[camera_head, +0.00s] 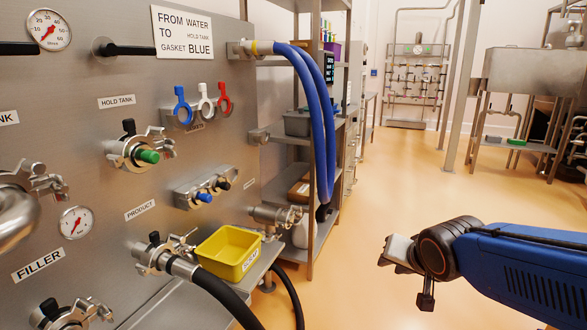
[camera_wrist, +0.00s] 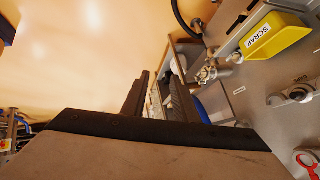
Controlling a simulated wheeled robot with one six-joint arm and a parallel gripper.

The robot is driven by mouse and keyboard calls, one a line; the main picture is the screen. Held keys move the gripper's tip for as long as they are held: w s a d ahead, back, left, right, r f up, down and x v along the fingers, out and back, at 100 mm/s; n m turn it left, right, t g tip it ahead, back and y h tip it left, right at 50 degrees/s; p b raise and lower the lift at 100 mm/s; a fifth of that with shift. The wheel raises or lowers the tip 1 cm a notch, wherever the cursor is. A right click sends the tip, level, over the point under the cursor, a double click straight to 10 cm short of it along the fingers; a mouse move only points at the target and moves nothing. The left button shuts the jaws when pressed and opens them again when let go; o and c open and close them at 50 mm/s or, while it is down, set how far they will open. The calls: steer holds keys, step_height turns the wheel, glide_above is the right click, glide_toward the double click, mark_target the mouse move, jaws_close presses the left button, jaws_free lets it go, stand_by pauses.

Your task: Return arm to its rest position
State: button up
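My gripper (camera_head: 394,252) is at the end of my blue arm, in the right half of the head view, over open floor and well apart from the steel panel (camera_head: 115,75). In the wrist view my gripper (camera_wrist: 160,88) shows two dark fingers with a gap between them, and nothing is held there. The head view does not show the fingers clearly.
A yellow scrap bin (camera_head: 228,252) sits on a ledge by the panel. A blue hose (camera_head: 312,110) loops from the panel's upper right. A steel shelf rack (camera_head: 298,150) stands behind. Orange floor (camera_head: 400,180) is clear around my arm.

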mark_target(193, 249)
steer(key=s+d+f+n+g, duration=0.1)
steer(key=s+d+n+g, duration=0.15)
steer(key=s, duration=0.65)
steer(key=s+d+f+n+g, duration=0.1)
steer(key=s+d+n+g, duration=0.15)
steer(key=s, duration=0.65)
steer(key=w+a+r+m+t, duration=0.1)
steer(key=w+a+m+t, duration=0.1)
steer(key=w, duration=0.6)
steer(key=w+a+r+m+t, duration=0.1)
steer(key=w+a+t, duration=0.15)
steer(key=w, duration=0.65)
steer(key=w+a+m+t+y, duration=0.3)
steer(key=w+a+y, duration=0.3)
steer(key=w+a, duration=1.1)
steer(key=s+a+f+g+y, duration=0.1)
steer(key=a+y, duration=0.2)
steer(key=a, duration=0.9)
steer(key=s+a+f+m+g+y, duration=0.1)
steer(key=a+f+g+y, duration=0.1)
steer(key=a, duration=1)
steer(key=s+a+f+m+g+y, duration=0.1)
steer(key=a+y, duration=0.4)
steer(key=a, duration=0.7)
steer(key=shift+s+a+f+g, duration=0.25)
steer(key=shift+s+f, duration=0.15)
steer(key=shift+f, duration=0.1)
steer(key=shift+w+a+r, duration=0.1)
